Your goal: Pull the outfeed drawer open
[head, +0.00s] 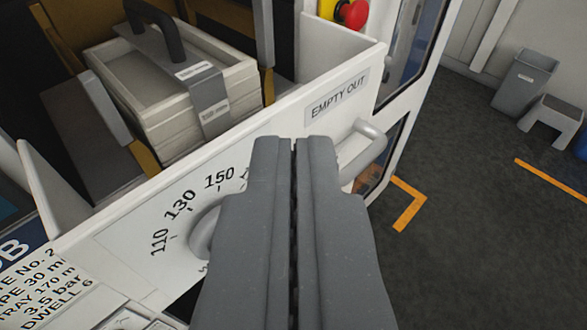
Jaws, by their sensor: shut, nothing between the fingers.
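The white drawer front (225,118) runs diagonally across the head view and bears an "EMPTY OUT" label (337,97). Its pale grey bar handle (368,139) sticks out to the right of my gripper, and the gripper hides its lower left end. My gripper (293,142) is shut and empty, in front of the panel and left of the handle. I cannot tell whether it touches either. Behind the front sits a cream stack of trays (172,90) with a dark carrying handle and a grey strap. How far the drawer stands out is unclear.
A dial panel marked 110, 130, 150 (180,207) lies below the front, its knob partly hidden by my gripper. A red emergency button (352,13) is above. Open dark floor (470,210) lies right, with orange marks, a grey bin (524,80) and a step stool (553,118).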

